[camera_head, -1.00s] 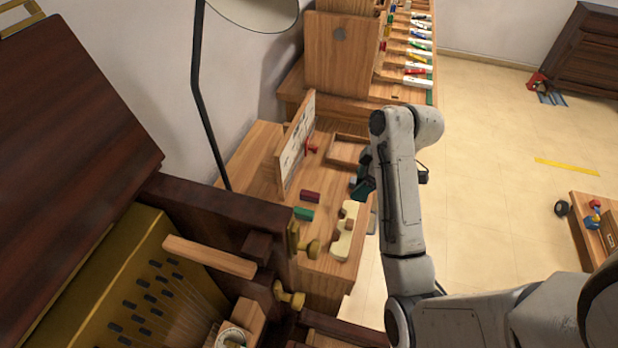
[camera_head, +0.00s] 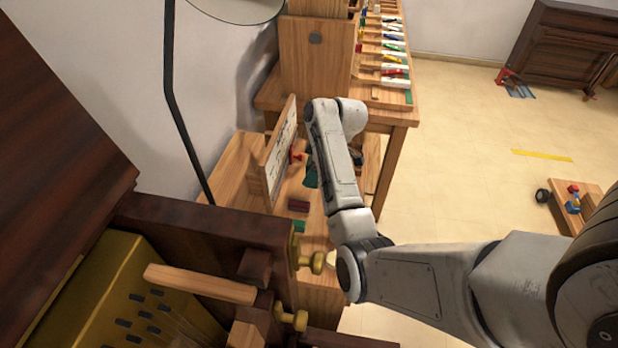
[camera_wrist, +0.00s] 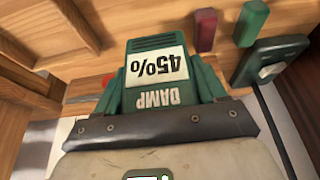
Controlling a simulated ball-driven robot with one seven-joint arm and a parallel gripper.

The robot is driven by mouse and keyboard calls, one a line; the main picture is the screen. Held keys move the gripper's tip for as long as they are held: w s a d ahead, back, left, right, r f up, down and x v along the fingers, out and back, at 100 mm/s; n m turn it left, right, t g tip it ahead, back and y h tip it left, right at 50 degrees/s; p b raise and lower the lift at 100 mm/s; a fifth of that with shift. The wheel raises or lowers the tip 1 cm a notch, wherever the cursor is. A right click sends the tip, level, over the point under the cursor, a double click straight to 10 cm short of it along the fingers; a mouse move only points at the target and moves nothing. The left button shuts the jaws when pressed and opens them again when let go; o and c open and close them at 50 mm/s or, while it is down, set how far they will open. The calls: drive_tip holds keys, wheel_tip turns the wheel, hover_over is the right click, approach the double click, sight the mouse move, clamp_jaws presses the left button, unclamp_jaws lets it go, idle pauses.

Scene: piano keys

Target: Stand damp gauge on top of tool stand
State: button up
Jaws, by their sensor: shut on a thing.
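The damp gauge (camera_wrist: 155,72) is a green box with a white label reading "DAMP 45%", upside down in the wrist view. My gripper (camera_wrist: 160,88) is shut on it, with the gauge between its two green fingers. In the head view, a bit of dark green (camera_head: 311,176) shows beside my forearm at the gripper's end; my arm hides most of the grip. I cannot tell for sure which thing is the tool stand. A tall wooden block with a grey plate (camera_head: 315,62) stands behind the low workbench.
An upright board with drawings (camera_head: 276,160) stands on the workbench (camera_head: 238,172). A dark red block (camera_head: 298,206) and a green block (camera_head: 299,226) lie near it. A black lamp pole (camera_head: 183,125) rises at left. The open piano's brass knobs (camera_head: 316,262) jut out in front. Floor at right is mostly clear.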

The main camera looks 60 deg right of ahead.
drive_tip(key=shift+w+d+f, duration=0.25)
drive_tip(key=shift+w+f, duration=0.15)
drive_tip(key=shift+f, duration=0.15)
drive_tip(key=shift+w+d+f, duration=0.2)
drive_tip(key=shift+w+f, duration=0.2)
drive_tip(key=shift+f, duration=0.15)
drive_tip(key=shift+f+p, duration=0.4)
drive_tip(key=shift+f, duration=1.05)
drive_tip(key=shift+f, duration=0.15)
drive_tip(key=o, duration=1.1)
drive_tip(key=shift+r, duration=0.3)
drive_tip(key=v, duration=1.1)
drive_tip(key=shift+s+r, duration=0.25)
drive_tip(key=shift+r, duration=0.05)
